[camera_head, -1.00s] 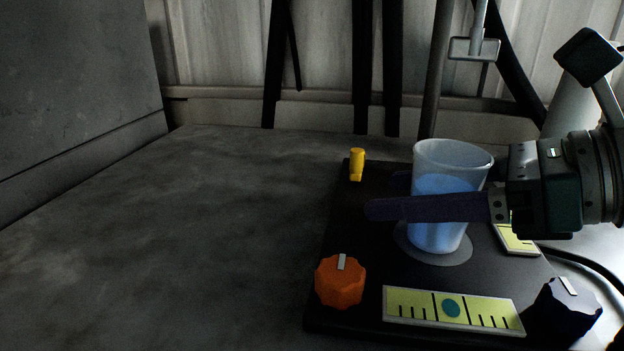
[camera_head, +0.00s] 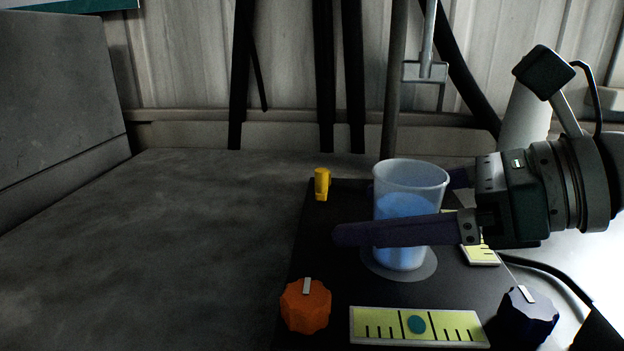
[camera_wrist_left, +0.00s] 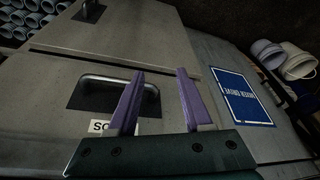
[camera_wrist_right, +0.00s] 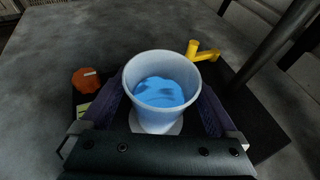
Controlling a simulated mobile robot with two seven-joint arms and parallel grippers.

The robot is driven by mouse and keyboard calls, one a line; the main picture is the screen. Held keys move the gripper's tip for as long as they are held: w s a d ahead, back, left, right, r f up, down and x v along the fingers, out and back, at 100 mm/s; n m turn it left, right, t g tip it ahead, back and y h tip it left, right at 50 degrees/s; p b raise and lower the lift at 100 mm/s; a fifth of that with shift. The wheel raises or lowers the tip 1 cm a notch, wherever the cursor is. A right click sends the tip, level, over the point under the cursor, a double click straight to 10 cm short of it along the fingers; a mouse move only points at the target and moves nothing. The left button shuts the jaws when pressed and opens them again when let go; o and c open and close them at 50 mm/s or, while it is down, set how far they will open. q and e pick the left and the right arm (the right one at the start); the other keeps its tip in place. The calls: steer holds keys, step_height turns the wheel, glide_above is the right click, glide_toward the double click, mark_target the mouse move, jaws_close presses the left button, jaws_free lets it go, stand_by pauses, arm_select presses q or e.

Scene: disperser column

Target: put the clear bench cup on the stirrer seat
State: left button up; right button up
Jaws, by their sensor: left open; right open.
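The clear bench cup (camera_head: 400,222), with blue liquid inside, stands upright on the pale round stirrer seat (camera_head: 420,272) of the black stirrer base. My right gripper (camera_head: 385,208) reaches in from the right with its purple fingers open, one on each side of the cup. In the right wrist view the cup (camera_wrist_right: 160,88) sits between the spread fingers; whether they touch it I cannot tell. My left gripper (camera_wrist_left: 160,95) is open and empty in the left wrist view, over a grey cabinet front. It is outside the head view.
The base carries an orange knob (camera_head: 306,306), a dark knob (camera_head: 527,315), a yellow-green scale plate (camera_head: 418,326) and a yellow peg (camera_head: 322,184). A metal column (camera_head: 395,90) rises behind the cup. The bench left of the base is clear.

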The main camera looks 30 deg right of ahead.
steer(key=v, duration=1.1)
